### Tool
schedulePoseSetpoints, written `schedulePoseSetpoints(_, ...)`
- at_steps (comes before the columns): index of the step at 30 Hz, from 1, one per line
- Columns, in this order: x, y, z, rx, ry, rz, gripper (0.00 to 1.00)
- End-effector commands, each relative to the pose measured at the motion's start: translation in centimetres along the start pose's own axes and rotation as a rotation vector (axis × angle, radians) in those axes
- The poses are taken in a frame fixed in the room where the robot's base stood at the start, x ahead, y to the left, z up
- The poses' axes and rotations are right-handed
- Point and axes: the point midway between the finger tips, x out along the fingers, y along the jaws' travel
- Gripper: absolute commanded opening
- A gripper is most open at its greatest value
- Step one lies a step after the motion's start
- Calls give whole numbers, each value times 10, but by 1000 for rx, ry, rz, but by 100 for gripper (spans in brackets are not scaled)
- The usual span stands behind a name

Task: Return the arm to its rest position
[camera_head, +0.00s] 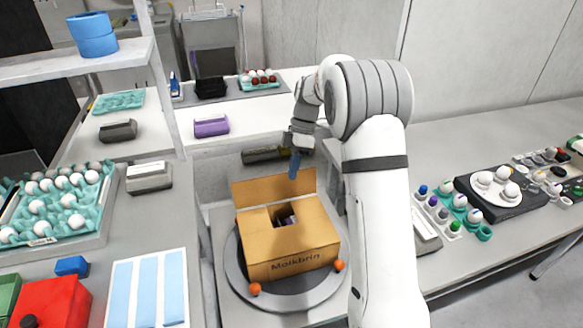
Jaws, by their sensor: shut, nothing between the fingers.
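My arm rises at the centre right and bends over toward the middle. My gripper (295,165) points down, with its blue fingertips shut and empty. It hangs above the back of an open cardboard box (300,248) marked "Moikbrin". The box stands on a round grey turntable (240,275), with its back flap up. Something dark purple shows inside the box, partly hidden by its walls.
Two orange balls lie at the turntable's front edge. A large teal egg tray (88,218) is on the left table. Egg cups (482,233) and a white plate (483,183) with eggs are on the right counter. A shelf holds blue tape (93,37).

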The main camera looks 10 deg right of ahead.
Motion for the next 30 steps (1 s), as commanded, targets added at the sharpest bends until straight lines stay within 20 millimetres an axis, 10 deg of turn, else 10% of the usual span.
schedulePoseSetpoints(11, -18, -29, -2, 135, -23, 57, 0)
schedulePoseSetpoints(21, -48, -142, 2, 666, -37, 292, 0)
schedulePoseSetpoints(30, -34, -238, 14, 1121, 70, 514, 0)
